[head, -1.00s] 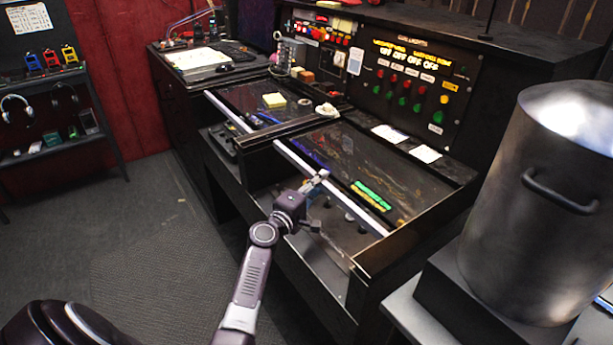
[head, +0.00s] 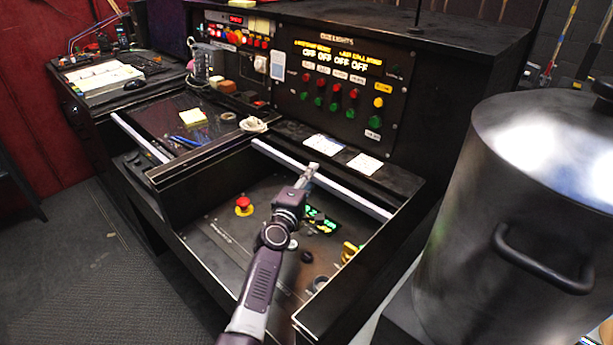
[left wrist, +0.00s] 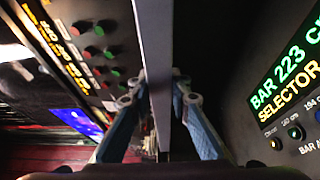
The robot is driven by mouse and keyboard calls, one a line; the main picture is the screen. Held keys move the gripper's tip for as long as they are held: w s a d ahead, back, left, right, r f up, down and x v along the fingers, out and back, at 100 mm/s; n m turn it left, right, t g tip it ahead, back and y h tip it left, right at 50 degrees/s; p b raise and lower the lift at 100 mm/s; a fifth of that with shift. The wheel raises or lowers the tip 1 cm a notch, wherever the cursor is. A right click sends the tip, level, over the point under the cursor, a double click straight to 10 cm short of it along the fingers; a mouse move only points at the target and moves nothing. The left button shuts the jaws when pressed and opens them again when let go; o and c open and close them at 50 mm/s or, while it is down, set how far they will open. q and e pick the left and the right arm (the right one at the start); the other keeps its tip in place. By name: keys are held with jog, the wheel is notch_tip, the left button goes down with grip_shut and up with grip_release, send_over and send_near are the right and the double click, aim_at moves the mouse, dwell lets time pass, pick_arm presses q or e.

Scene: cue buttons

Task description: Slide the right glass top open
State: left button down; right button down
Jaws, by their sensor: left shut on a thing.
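The right glass top shows by its pale front rail (head: 345,190), now far back near the cue lights panel. Below it the right compartment lies open, with a red button (head: 243,206), a green display and several knobs in view. My left gripper (head: 312,170) is shut on the rail near its middle. In the left wrist view the rail (left wrist: 152,50) runs upright between the two fingers of my left gripper (left wrist: 160,95), with the lit green display on the right. My right gripper is not in view.
The left glass top (head: 141,138) is over its compartment, with yellow notes (head: 193,117) on it. The cue lights panel (head: 340,85) stands behind. White papers (head: 365,163) lie on the ledge. A large metal pot (head: 530,200) stands close on the right.

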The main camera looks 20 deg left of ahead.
pick_arm(q)
jog(key=c, duration=1.8)
grip_release()
jog(key=shift+o, duration=0.2)
jog(key=s, duration=1.2)
